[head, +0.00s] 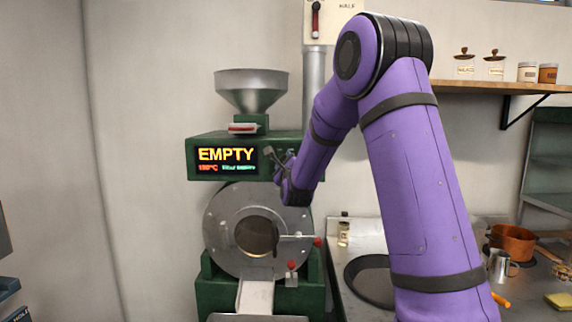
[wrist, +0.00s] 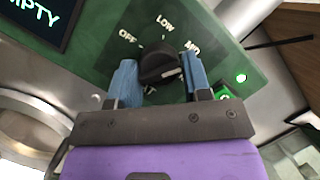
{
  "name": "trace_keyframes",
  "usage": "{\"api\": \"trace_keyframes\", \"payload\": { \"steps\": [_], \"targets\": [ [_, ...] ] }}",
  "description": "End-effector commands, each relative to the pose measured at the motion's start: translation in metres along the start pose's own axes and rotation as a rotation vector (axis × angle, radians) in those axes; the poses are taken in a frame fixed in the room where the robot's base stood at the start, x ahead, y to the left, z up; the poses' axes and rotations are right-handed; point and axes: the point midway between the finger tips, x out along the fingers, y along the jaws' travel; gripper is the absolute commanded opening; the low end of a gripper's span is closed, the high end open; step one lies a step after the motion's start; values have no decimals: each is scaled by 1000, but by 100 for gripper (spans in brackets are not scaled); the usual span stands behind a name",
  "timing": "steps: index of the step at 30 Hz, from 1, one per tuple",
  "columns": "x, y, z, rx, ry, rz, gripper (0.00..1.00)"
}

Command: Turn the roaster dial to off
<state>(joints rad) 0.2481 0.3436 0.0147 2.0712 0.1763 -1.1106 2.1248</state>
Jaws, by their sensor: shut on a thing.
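The roaster (head: 240,150) is a dark green machine with a round steel front and a display reading EMPTY. In the wrist view its black dial (wrist: 160,62) sits on the green panel, with OFF at upper left, LOW above and MID at upper right. My gripper (wrist: 160,78) has its two blue fingers on either side of the dial, shut on it. A pale mark shows on the dial's right side; I cannot tell for sure which setting it points to. In the head view my gripper (head: 280,162) is at the right of the display and the dial is hidden.
A steel hopper (head: 251,88) tops the roaster, and red-knobbed levers (head: 317,242) stick out below my gripper. A dark pan (head: 372,282) and a copper pot (head: 512,240) stand on the counter at right.

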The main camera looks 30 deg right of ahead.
Motion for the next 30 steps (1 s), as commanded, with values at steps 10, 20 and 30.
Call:
{"api": "trace_keyframes", "payload": {
  "steps": [10,20,30],
  "targets": [
    [-1,0,0,-122,-9,42,21],
    [-1,0,0,-397,-30,133,21],
    [-1,-1,0,-704,-53,235,21]
  ]
}}
